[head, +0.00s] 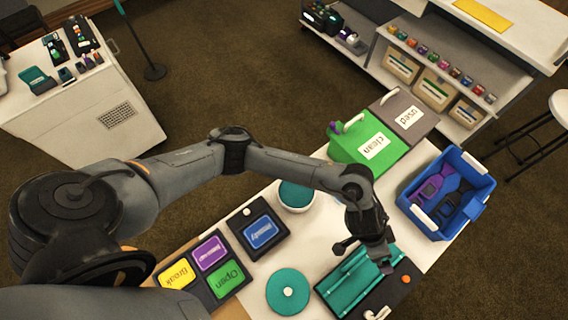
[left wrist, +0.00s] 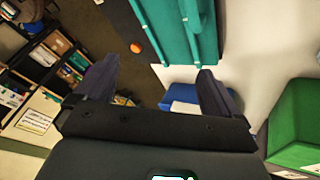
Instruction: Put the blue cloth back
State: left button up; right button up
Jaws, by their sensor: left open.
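I cannot single out a blue cloth for certain. A blue crate (head: 419,216) with white handles stands at the table's right end. It holds dark purple and blue pieces, and a blue piece (head: 474,208) lies at its right rim. A green box (head: 361,152) marked "clean" and a grey box (head: 408,118) marked "used" stand at the table's far edge. My left gripper (head: 366,257) is open over the teal tray (head: 330,288). In the left wrist view the open jaws (left wrist: 157,84) have nothing visible between them; a blue and white thing shows beyond.
A white bowl with teal contents (head: 295,196), a round teal disc (head: 288,291) and a dark board with coloured cards (head: 221,265) crowd the near table. A shelf unit (head: 440,75) stands behind. White table surface shows between the bowl and my gripper.

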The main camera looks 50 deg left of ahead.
pick_arm(q)
notch_tip(320, 180, up, 6)
jog(key=s+n+t+h, duration=0.1)
jog(key=s+t, duration=0.1)
jog(key=t, duration=0.2)
jog(key=s+a+f+n+g+y, duration=0.1)
jog(key=s+a, duration=0.3)
jog(key=a, duration=0.5)
jog(key=s+a+f+n+g+y, duration=0.1)
jog(key=s+a+y, duration=0.2)
jog(key=a, duration=0.6)
jog(key=s+a+f+n+g+y, duration=0.1)
jog(key=s+a+f+y, duration=0.1)
jog(key=s+a, duration=0.5)
jog(key=shift+s+a+y, duration=0.2)
jog(key=shift+a+y, duration=0.1)
jog(key=shift+a, duration=0.7)
jog(key=shift+f, duration=0.1)
